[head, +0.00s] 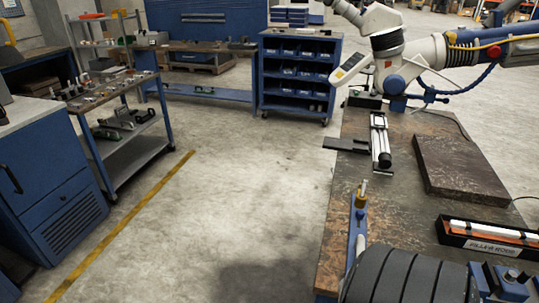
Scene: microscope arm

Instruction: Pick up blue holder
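A narrow blue holder-like piece (354,233) lies along the left edge of the worktable (400,205), with a brass-coloured fitting (361,197) at its far end. A second blue piece (487,283) with dark and metal parts sits at the bottom right corner, cut off by the frame. I cannot tell which of the two is the blue holder. Neither of my grippers is in view, and no gripper is seen touching either blue piece.
A black ribbed rounded form (400,276) covers the table's near end. A microscope arm (430,52) overhangs the far end. A dark slab (460,168) and labelled tray (485,240) lie right. Floor left of the table is clear. A blue shelf cart (296,75) stands beyond.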

